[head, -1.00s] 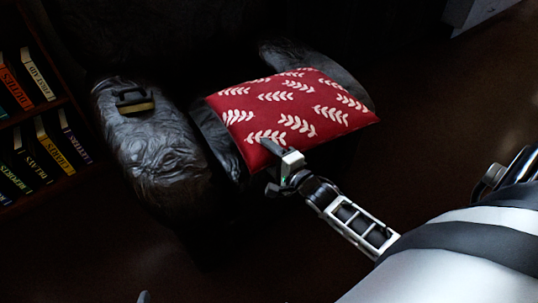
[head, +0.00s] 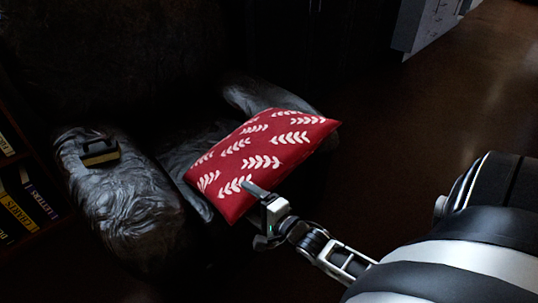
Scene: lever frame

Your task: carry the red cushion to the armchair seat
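The red cushion (head: 262,150) with white leaf sprigs is tilted over the front right of the armchair seat (head: 190,152). My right gripper (head: 256,190) is at the cushion's near edge, one dark finger lying over its top face, and appears shut on it. The other finger is hidden under the cushion. The armchair (head: 120,200) is dark, wrinkled leather. Whether the cushion touches the seat or the right armrest (head: 265,95) cannot be told. My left gripper is not in view.
A small dark and tan object (head: 99,152) lies on the armchair's left armrest. A bookshelf with several books (head: 25,205) stands at the left edge. A pale cabinet (head: 432,25) is at the top right. The dark floor (head: 420,130) on the right is clear.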

